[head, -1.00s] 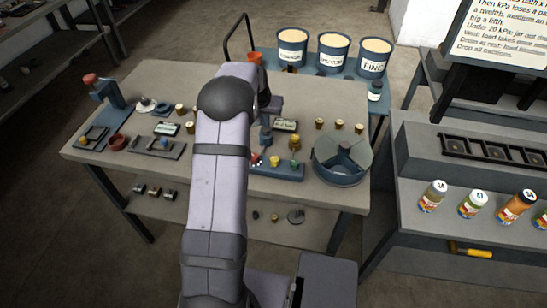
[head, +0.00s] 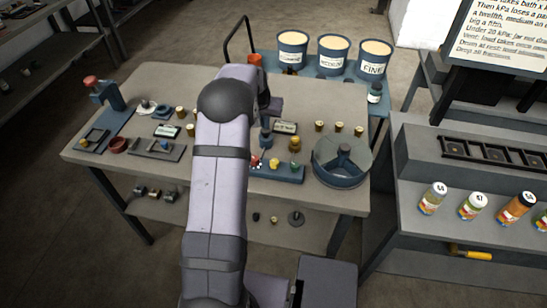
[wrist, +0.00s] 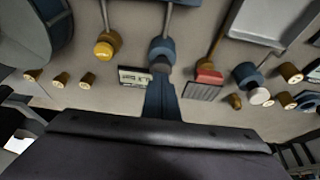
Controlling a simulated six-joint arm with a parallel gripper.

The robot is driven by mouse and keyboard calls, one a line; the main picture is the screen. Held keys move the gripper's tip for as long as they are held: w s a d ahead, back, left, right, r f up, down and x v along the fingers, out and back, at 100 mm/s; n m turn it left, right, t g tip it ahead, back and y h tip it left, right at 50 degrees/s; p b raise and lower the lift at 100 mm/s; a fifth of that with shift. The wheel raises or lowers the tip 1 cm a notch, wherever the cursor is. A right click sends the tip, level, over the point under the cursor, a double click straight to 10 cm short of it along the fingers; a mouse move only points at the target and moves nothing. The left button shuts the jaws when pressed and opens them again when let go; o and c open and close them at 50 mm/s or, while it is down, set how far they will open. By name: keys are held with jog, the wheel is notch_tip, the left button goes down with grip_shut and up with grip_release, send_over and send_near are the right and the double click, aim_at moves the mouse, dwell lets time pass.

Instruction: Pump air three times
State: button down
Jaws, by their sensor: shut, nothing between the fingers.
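My gripper (head: 272,106) is at the middle of the workbench, partly hidden behind my arm in the head view. It is shut and empty. Below it stands a blue post (head: 265,137), which also shows as a blue cylinder with a grey end in the wrist view (wrist: 162,54). I cannot tell whether the gripper touches it. Which device is the air pump is not clear. A blue stand with a red knob (head: 91,81) is at the bench's far left.
A round blue drum (head: 340,178) stands at the bench's right end. A yellow knob (head: 294,144) and a small label plate (head: 285,127) are close to the post. Several small brown pegs stand behind. Labelled tubs (head: 332,53) are on a cart behind the bench.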

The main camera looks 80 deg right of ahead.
jog(key=shift+r+p, duration=1.05)
jog(key=shift+r, duration=0.8)
jog(key=w+a+r+n+t+y, duration=0.25)
jog(key=w+a+n, duration=0.55)
jog(key=w+a, duration=1.7)
jog(key=a+n+g+y, duration=0.1)
jog(key=a+n, duration=0.3)
jog(key=a, duration=1.4)
jog(key=s+a+n, duration=0.3)
jog(key=s+a, duration=0.1)
jog(key=a, duration=0.4)
jog(key=s+a+f+n+g+y, duration=0.1)
jog(key=s+a+n, duration=0.2)
jog(key=a, duration=0.6)
jog(key=s, duration=0.2)
jog(key=shift+s+a, duration=0.25)
jog(key=shift+s, duration=0.05)
